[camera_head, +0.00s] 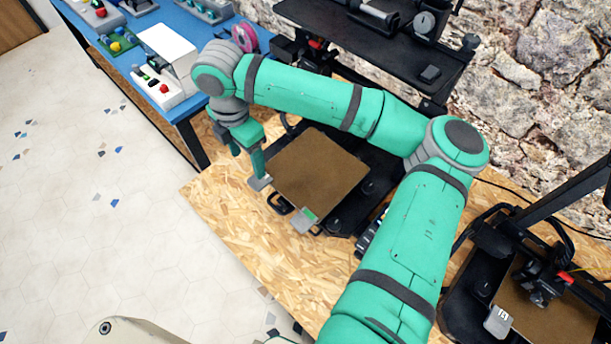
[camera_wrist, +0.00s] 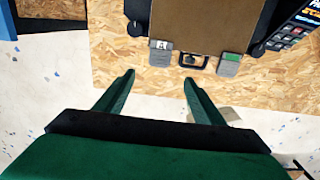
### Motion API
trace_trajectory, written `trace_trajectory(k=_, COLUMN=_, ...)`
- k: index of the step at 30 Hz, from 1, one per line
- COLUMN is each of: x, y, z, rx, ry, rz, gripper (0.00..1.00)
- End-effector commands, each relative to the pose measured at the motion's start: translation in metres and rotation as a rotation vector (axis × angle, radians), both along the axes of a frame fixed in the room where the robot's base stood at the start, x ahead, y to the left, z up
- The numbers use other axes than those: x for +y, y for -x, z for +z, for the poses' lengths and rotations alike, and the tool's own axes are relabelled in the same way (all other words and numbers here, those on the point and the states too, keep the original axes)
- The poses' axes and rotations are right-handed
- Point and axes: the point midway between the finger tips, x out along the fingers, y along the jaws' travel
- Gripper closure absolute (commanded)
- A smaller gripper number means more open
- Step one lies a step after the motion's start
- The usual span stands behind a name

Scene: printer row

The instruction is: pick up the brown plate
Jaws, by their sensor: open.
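The brown plate (camera_head: 318,172) is a flat square sheet lying on the black bed of a printer on the wooden table. Its near part also shows at the top of the wrist view (camera_wrist: 205,22). Two grey clips sit at its front edge, the left one (camera_wrist: 160,53) and the right one with a green mark (camera_wrist: 230,64). A black loop handle (camera_wrist: 194,60) is between them. My gripper (camera_wrist: 158,78) is open and empty, its two green fingers apart and pointing toward the plate's front edge. In the head view my gripper is at the plate's left corner, partly hidden by my wrist.
A second printer with a brown plate (camera_head: 545,318) stands at the lower right. A blue table (camera_head: 140,62) with switch boxes is at the upper left. A black shelf (camera_head: 400,45) rises behind the printer. A keypad (camera_wrist: 291,30) sits right of the plate. The wooden table's front strip (camera_head: 240,235) is bare.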

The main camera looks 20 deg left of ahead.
Motion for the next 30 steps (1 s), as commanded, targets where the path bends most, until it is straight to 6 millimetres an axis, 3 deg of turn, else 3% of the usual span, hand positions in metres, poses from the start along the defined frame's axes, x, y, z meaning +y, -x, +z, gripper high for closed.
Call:
trace_trajectory(k=9, x=0.000, y=0.000, z=-0.043, rx=0.001, ry=0.005, rz=0.001, gripper=0.38)
trace_trajectory(k=17, x=0.000, y=0.001, z=-0.061, rx=0.000, ry=0.004, rz=0.001, gripper=0.38)
trace_trajectory(k=24, x=0.002, y=0.002, z=-0.093, rx=0.000, ry=0.003, rz=-0.002, gripper=0.38)
trace_trajectory(k=30, x=0.002, y=0.002, z=-0.105, rx=0.000, ry=0.002, rz=-0.001, gripper=0.38)
